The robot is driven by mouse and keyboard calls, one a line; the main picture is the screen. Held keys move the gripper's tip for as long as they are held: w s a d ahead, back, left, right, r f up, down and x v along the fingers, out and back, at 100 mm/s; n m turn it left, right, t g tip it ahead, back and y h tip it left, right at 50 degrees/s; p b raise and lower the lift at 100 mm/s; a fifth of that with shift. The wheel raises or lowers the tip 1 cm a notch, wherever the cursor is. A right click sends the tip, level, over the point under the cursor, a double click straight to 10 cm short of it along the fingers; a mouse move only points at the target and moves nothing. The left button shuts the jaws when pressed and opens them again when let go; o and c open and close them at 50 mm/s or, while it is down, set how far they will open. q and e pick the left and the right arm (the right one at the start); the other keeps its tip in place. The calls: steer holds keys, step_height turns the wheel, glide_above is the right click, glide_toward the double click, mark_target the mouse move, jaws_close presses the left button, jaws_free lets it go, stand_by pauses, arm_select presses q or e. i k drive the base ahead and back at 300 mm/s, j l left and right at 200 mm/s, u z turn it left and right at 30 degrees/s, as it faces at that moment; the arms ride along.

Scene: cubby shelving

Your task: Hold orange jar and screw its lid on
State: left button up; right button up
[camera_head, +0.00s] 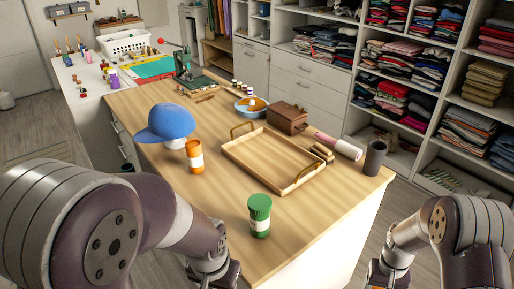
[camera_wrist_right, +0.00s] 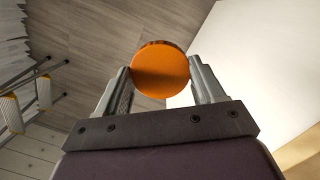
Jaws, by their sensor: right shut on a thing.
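The orange jar (camera_head: 195,158) stands upright on the wooden counter, with a white label around its middle. It is just right of and in front of the blue cap. My right gripper (camera_wrist_right: 159,76) is shut on a round orange lid (camera_wrist_right: 160,62), held between its two fingers, away from the jar.
A green-lidded jar (camera_head: 260,215) stands near the counter's front. A wooden tray (camera_head: 262,185) lies behind it. A blue cap (camera_head: 166,124), a bowl (camera_head: 251,107), a brown box (camera_head: 288,118) and a dark cup (camera_head: 375,158) are around. Counter between the orange and green jars is clear.

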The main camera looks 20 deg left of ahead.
mark_target(194, 155)
steer(key=z, duration=1.05)
steer(key=k+j, duration=0.2)
steer(key=j, duration=0.2)
steer(key=k+j, duration=0.25)
steer(key=j, duration=0.15)
steer(key=k+j, duration=0.2)
steer(key=j, duration=0.2)
steer(key=k+j, duration=0.25)
steer(key=j, duration=0.15)
steer(key=i+j, duration=0.3)
steer(key=j, duration=0.25)
